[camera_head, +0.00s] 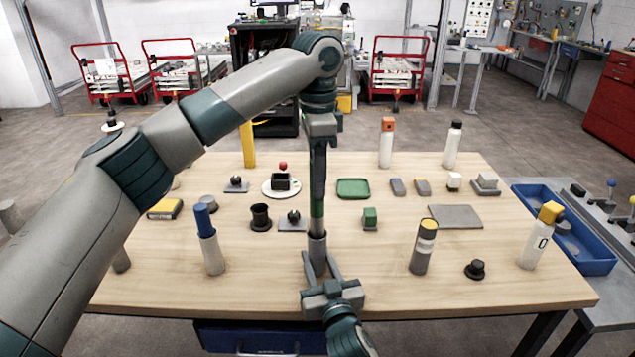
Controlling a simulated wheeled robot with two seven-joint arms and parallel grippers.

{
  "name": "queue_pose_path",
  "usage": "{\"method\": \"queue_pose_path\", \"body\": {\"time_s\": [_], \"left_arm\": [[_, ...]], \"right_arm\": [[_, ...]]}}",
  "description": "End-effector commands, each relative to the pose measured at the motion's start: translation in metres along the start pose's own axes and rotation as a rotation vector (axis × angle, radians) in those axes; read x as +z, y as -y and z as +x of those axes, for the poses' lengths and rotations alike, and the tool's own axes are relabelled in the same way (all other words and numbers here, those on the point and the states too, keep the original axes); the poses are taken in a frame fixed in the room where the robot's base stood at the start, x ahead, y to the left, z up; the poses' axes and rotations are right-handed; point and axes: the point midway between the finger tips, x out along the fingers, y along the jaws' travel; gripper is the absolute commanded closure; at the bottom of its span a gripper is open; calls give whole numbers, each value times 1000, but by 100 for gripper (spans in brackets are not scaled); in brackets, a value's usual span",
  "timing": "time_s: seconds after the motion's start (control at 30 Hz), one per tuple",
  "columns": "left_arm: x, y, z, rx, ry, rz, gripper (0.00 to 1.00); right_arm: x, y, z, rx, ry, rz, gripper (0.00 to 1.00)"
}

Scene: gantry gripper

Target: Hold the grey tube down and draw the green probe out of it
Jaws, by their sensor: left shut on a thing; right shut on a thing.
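The grey tube (317,246) stands upright near the front middle of the table. My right gripper (320,266) comes in low from the front and is shut on the tube, with its fingers along the tube's sides. The green probe (317,209) stands upright in line above the tube. A paler length shows between its green part and the tube's mouth. My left gripper (317,193) points straight down from above and is shut on the probe's upper part, which its fingers mostly hide. Whether the probe's lower end is still inside the tube, I cannot tell.
A black cup (261,217) and a small grey stand (292,221) are left of the tube; a green block (370,218) is to its right. A blue-topped cylinder (209,240) and a yellow-topped grey cylinder (423,247) stand farther out. A green tray (353,188) lies behind.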

Motion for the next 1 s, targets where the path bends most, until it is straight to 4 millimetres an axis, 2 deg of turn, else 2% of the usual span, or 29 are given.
{"method": "queue_pose_path", "body": {"time_s": [0.27, 1.0], "left_arm": [[0, 0, -9, -1, -1, 0, 100], [0, 0, -14, -1, -1, 0, 100]], "right_arm": [[1, 0, 0, 0, 2, 0, 90], [1, 0, 0, 0, 1, 0, 90]]}}
